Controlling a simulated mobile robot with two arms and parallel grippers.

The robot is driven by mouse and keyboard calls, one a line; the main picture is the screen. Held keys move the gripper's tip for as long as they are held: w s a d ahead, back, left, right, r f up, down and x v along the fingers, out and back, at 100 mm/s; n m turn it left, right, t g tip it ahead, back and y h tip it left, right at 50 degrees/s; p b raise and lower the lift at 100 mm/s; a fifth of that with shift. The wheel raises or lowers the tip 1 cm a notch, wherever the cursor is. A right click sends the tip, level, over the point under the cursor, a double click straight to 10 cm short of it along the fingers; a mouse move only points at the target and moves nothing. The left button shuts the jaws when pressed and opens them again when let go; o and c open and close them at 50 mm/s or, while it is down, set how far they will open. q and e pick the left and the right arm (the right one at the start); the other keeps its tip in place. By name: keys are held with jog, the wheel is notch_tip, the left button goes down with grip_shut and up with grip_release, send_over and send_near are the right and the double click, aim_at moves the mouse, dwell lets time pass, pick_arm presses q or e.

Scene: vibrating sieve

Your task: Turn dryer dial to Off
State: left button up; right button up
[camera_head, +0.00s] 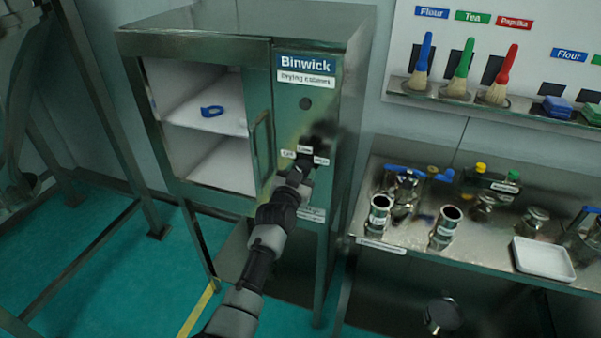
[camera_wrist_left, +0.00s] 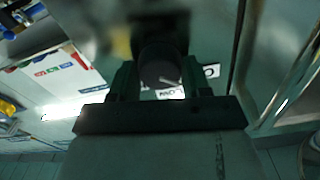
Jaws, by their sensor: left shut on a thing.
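The drying cabinet (camera_head: 300,40), labelled Binwick, stands left of centre in the head view. Its control panel has small labels around the dial, one at the left (camera_head: 287,154) and one at the right (camera_head: 320,161). The dark round dial (camera_wrist_left: 163,68) shows between the fingers in the left wrist view, with a pale pointer line on its face. My left gripper (camera_head: 310,158) is at the panel, its two fingers on either side of the dial and shut on it. In the head view the gripper hides most of the dial. My right gripper is not seen.
The cabinet's door handle (camera_head: 262,150) is just left of my left gripper. A blue ring (camera_head: 212,111) lies on the upper shelf. A steel bench (camera_head: 400,255) with metal cups and a white tray (camera_head: 543,259) stands to the right. Brushes hang above it.

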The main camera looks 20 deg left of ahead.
pick_arm(q)
jog(key=shift+n, duration=1)
jog(key=o, duration=0.9)
jog(key=shift+o, duration=0.2)
jog(key=s+b, duration=0.1)
jog(key=s, duration=0.9)
jog(key=shift+s+a+b, duration=0.15)
jog(key=shift+s+b, duration=0.15)
jog(key=shift+s, duration=0.1)
